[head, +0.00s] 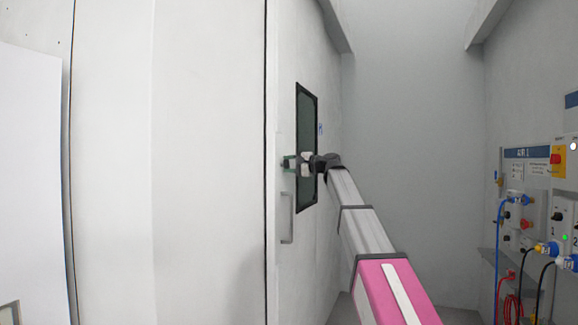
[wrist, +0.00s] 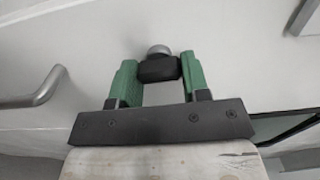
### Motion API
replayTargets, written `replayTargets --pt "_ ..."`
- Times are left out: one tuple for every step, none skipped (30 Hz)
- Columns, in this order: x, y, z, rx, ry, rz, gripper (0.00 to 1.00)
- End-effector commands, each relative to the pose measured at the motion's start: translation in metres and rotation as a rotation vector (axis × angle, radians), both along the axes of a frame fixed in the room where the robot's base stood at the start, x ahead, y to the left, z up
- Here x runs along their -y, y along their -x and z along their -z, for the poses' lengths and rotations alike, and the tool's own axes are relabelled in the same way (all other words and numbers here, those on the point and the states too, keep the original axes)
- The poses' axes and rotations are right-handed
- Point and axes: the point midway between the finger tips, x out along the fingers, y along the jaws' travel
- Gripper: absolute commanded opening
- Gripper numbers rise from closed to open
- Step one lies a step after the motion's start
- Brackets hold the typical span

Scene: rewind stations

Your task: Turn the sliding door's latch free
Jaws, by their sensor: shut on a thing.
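The white sliding door (head: 290,258) stands in the middle of the head view, with a dark window (head: 307,112) and a vertical bar handle (head: 286,218). My gripper (head: 288,163) is at the door's edge, above the handle. In the wrist view my gripper's green fingers (wrist: 159,76) are shut on the latch, a black block (wrist: 159,70) with a rounded grey end (wrist: 158,51). The latch is hidden behind my gripper in the head view. I cannot tell how far it is turned.
The grey bar handle (wrist: 35,92) is left of my gripper in the wrist view. A wall panel (head: 530,195) with plugs, switches and hanging cables is at the right of the head view. A white panel (head: 30,170) stands at the far left.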

Motion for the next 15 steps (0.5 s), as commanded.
replayTargets --pt "0.0004 0.0002 0.0009 -0.013 -0.003 0.0 0.19" --pt "0.0004 0.0002 0.001 -0.018 -0.006 0.0 0.19" --pt "0.0004 0.0002 0.001 -0.025 -0.008 0.0 0.19" --pt "0.0004 0.0002 0.001 -0.029 -0.01 0.0 0.19" --pt "0.0004 0.0002 0.001 -0.034 -0.01 0.0 0.19" --pt "0.0004 0.0002 0.001 -0.037 -0.011 0.0 0.19" --pt "0.0004 0.0002 0.001 -0.039 -0.012 0.0 0.19" --pt "0.0004 0.0002 0.001 -0.041 -0.013 0.0 0.19" --pt "0.0004 0.0002 0.0011 -0.042 -0.013 0.0 0.19" --pt "0.0004 0.0002 0.0011 -0.043 -0.013 0.0 0.19" --pt "0.0004 0.0002 0.0011 -0.043 -0.013 0.0 0.19" --pt "0.0003 0.0003 0.0011 -0.044 -0.014 0.0 0.19" --pt "0.0003 0.0003 0.0011 -0.043 -0.013 0.0 0.19" --pt "0.0003 0.0003 0.0011 -0.043 -0.013 0.0 0.19" --pt "0.0003 0.0003 0.0011 -0.043 -0.013 0.0 0.19"
